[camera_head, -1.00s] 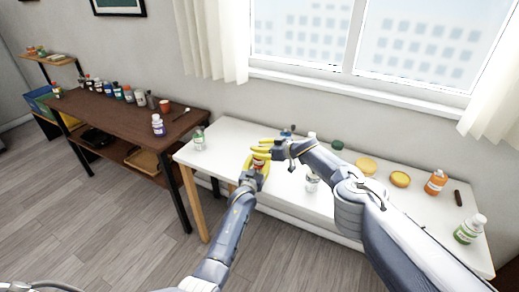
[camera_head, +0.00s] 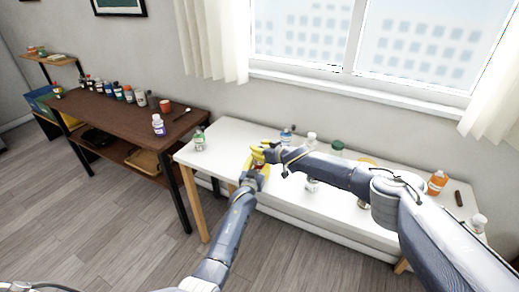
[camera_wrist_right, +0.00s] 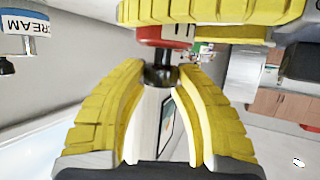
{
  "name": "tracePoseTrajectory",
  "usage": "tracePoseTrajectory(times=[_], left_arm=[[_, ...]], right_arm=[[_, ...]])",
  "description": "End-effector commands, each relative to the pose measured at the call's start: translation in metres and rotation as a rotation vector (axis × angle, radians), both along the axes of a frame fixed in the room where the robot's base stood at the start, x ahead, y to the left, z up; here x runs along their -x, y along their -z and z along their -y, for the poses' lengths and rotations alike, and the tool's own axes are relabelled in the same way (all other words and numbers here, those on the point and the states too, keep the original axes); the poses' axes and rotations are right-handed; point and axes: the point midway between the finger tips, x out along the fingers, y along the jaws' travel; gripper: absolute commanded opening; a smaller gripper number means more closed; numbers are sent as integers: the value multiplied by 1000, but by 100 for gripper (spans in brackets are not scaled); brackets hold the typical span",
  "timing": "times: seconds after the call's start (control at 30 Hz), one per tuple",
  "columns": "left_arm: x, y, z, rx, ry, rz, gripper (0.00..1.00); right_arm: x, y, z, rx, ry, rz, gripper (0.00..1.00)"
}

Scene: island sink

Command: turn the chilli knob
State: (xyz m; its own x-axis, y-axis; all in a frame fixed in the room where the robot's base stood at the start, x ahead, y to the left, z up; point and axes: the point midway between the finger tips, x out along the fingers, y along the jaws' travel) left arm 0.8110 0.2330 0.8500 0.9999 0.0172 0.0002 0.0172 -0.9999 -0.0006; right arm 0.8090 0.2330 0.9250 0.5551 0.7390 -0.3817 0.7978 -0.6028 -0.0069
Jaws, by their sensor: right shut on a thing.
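A red chilli container (camera_wrist_right: 165,36) with a black knob (camera_wrist_right: 160,76) shows in the right wrist view. In the head view it is mostly hidden by my grippers. My left gripper (camera_head: 252,168) has its yellow fingers around the red body, above the front left of the white table. Its yellow fingers also cross the top of the right wrist view. My right gripper (camera_head: 266,153) meets it from the right. In the right wrist view, my right fingers (camera_wrist_right: 160,82) are closed on the black knob from both sides.
The white table (camera_head: 225,150) holds a clear green-labelled bottle (camera_head: 200,139), a blue-capped bottle (camera_head: 287,136), a green lid (camera_head: 337,145) and an orange bottle (camera_head: 437,183). A brown table (camera_head: 110,118) with several bottles stands at left.

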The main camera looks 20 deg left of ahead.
Motion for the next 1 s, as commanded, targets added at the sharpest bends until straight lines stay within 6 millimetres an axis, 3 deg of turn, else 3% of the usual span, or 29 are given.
tracePoseTrajectory(times=[0.4,0.9,0.93,1.0], left_arm=[[0,0,3,2,3,1,15],[0,0,2,1,2,1,15],[0,0,2,1,2,1,15],[0,0,2,1,2,0,15]], right_arm=[[0,0,0,-3,186,0,2],[0,1,1,5,218,-2,1],[0,1,1,5,218,-2,35],[0,1,1,5,217,-3,43]])
